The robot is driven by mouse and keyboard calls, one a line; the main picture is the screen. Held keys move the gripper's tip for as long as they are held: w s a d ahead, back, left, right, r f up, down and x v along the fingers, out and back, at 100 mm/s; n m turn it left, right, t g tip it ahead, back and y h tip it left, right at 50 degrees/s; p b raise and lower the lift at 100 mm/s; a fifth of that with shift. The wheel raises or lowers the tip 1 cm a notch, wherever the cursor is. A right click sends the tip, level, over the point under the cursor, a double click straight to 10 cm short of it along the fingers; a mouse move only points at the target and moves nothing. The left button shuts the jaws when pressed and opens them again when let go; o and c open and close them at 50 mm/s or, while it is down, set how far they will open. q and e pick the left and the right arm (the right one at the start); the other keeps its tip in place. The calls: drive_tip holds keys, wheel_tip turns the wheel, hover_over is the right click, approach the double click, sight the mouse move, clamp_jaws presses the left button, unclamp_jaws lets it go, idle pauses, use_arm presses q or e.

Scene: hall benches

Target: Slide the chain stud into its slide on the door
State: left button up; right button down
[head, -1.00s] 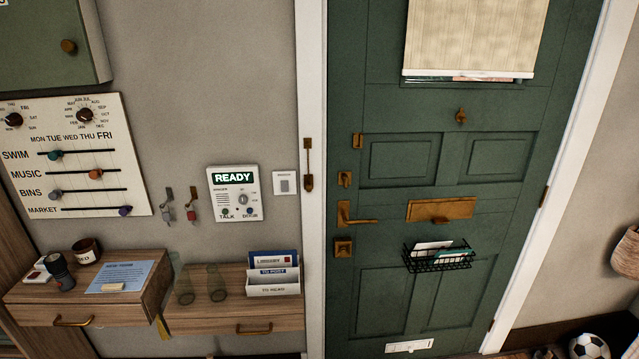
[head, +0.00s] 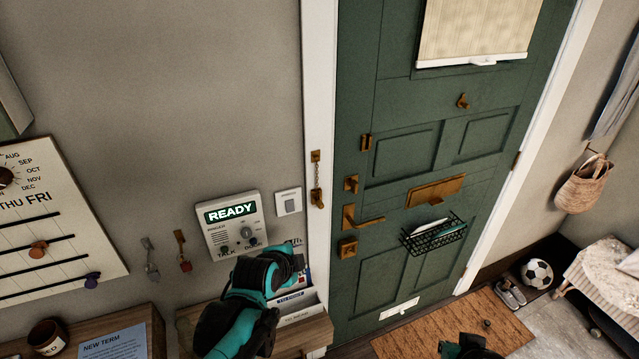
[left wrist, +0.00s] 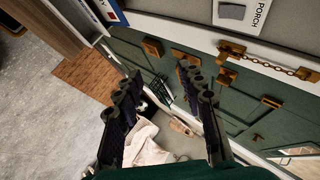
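The brass door chain (head: 317,180) hangs on the white frame left of the green door. Its top plate (head: 315,156) is above, and a brass end piece, likely the stud end (head: 317,199), is at the bottom. In the left wrist view the chain (left wrist: 275,64) runs to the right of the fingers. The likely slide (head: 365,142) is a small brass fitting on the door's left edge; it also shows in the left wrist view (left wrist: 270,102). My left gripper (left wrist: 158,75) is open and empty, below and left of the chain. My right gripper (head: 473,348) barely shows at the bottom edge.
The READY intercom (head: 232,222) and letter rack (head: 297,308) are close around my left gripper. A door handle (head: 362,218) and wire basket (head: 433,234) project from the door. A doormat (head: 455,325) lies before the door.

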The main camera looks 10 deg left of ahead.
sight(318, 204)
use_arm(q)
drive_tip(key=w+r+m+t+p, duration=0.2)
drive_tip(key=w+r+m+p, duration=0.45)
drive_tip(key=w+m, duration=0.35)
drive_tip(key=shift+m, duration=0.7)
drive_tip(key=x, duration=0.4)
drive_tip(key=p+x, duration=0.1)
drive_tip(key=x, duration=0.4)
drive_tip(key=shift+d+f, duration=0.1)
drive_tip(key=shift+d, duration=0.15)
drive_tip(key=shift+s, duration=0.15)
drive_tip(key=shift+c, duration=0.9)
clamp_jaws()
